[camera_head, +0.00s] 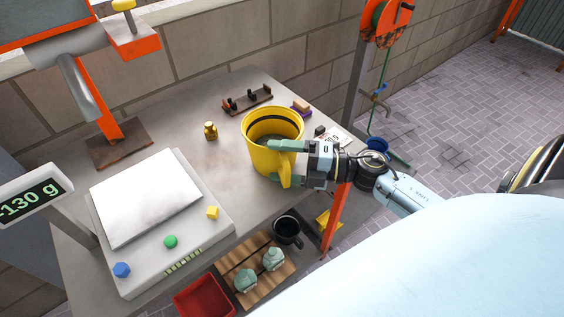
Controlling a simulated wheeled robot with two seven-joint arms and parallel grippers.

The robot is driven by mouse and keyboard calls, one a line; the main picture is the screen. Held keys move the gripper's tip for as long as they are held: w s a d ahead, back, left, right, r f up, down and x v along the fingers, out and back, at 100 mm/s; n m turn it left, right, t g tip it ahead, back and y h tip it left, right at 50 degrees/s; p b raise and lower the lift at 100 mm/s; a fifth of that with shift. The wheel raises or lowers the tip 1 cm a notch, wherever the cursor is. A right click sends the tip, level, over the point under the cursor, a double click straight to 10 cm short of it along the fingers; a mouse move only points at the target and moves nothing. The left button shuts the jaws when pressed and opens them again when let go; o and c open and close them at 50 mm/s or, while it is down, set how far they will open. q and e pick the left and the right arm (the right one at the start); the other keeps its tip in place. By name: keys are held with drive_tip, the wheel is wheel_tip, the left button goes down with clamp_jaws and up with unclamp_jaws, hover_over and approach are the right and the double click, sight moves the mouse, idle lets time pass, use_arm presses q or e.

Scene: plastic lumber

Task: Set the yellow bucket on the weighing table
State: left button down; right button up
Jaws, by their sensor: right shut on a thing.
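The yellow bucket (260,155) is upright at the right part of the grey weighing table (185,110). I cannot tell whether its base touches the tabletop or hangs just above it. My right gripper (289,155) comes in from the right and is shut on the bucket's handle side, its fingers partly covering the handle. A white weighing scale (148,197) stands at the left of the table, and its display (30,199) reads -130 g. My left gripper is not in view.
A small brass weight (210,130) and a dark rack (247,101) stand near the bucket. Blue, green and yellow buttons lie on the scale's front. A black mug (287,231), a wooden board (258,268) and a red bin (204,296) are below the front edge. The table between scale and bucket is clear.

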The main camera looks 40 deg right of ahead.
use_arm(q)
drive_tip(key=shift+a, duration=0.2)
use_arm(e)
drive_tip(key=shift+r, duration=0.1)
drive_tip(key=o, duration=0.9)
drive_tip(key=shift+f, duration=0.2)
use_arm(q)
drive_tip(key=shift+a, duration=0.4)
use_arm(e)
drive_tip(key=shift+o, duration=1)
drive_tip(key=shift+r, duration=0.15)
drive_tip(key=shift+s+d, duration=0.2)
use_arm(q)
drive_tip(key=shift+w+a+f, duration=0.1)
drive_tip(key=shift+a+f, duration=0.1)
use_arm(e)
drive_tip(key=v, duration=1.1)
drive_tip(key=shift+s+d, duration=0.15)
drive_tip(key=shift+s, duration=0.05)
